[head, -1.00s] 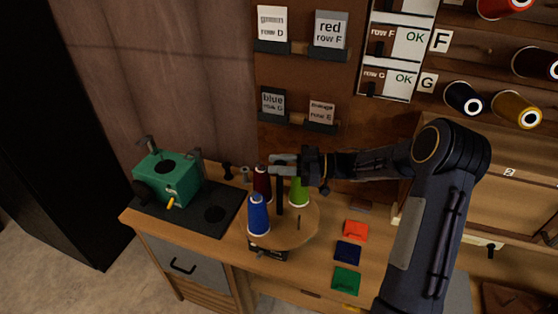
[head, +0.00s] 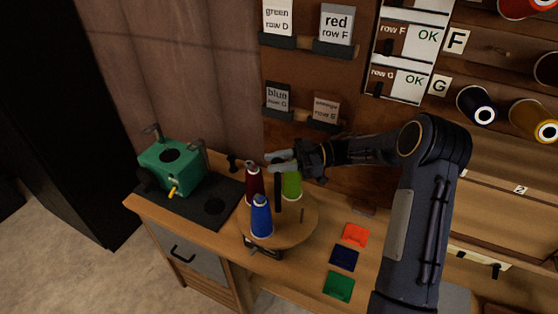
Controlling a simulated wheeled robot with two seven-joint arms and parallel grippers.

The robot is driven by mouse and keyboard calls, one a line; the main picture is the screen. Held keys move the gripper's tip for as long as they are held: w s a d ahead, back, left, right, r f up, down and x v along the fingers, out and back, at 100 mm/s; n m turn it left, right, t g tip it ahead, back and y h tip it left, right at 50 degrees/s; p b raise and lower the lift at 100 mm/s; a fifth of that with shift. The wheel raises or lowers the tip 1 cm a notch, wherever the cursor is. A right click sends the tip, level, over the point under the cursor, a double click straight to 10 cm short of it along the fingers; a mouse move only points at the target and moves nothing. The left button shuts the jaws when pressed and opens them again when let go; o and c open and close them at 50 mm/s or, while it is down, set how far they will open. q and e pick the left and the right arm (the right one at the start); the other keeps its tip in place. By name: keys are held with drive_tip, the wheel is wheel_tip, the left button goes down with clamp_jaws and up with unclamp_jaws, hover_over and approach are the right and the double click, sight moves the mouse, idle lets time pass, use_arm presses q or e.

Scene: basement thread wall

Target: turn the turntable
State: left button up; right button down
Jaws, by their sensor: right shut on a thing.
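The turntable (head: 290,232) is a round wooden disc near the counter's front edge. It carries a blue thread cone (head: 262,218) at the front, a dark red cone (head: 254,187) at the left and a green cone (head: 291,184) at the back right. A black upright post (head: 278,194) stands in its middle. My right gripper (head: 279,162) is shut at the top of this post, reaching in from the right above the cones. The exact grip is small and partly hidden. A thin dark peg or mark (head: 302,214) shows on the disc's right side. My left gripper is out of view.
A green machine (head: 171,166) stands on a dark mat (head: 212,208) at the left. Orange (head: 355,235), dark blue (head: 344,257) and green (head: 338,286) squares lie at the right. Label cards (head: 337,25) and thread spools (head: 476,105) are on the wall behind.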

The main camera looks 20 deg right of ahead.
idle(0.5)
drive_tip(key=c, duration=1.1)
unclamp_jaws()
drive_tip(key=shift+r, duration=0.3)
wheel_tip(320, 180, up, 3)
drive_tip(key=shift+s+f+b, duration=0.1)
drive_tip(key=shift+b, duration=0.6)
drive_tip(key=s+a+r+b, duration=0.2)
drive_tip(key=s+a+r, duration=0.2)
drive_tip(key=s+r, duration=0.5)
drive_tip(key=s, duration=0.4)
drive_tip(key=shift+a+r, duration=0.3)
drive_tip(key=shift+a, duration=0.1)
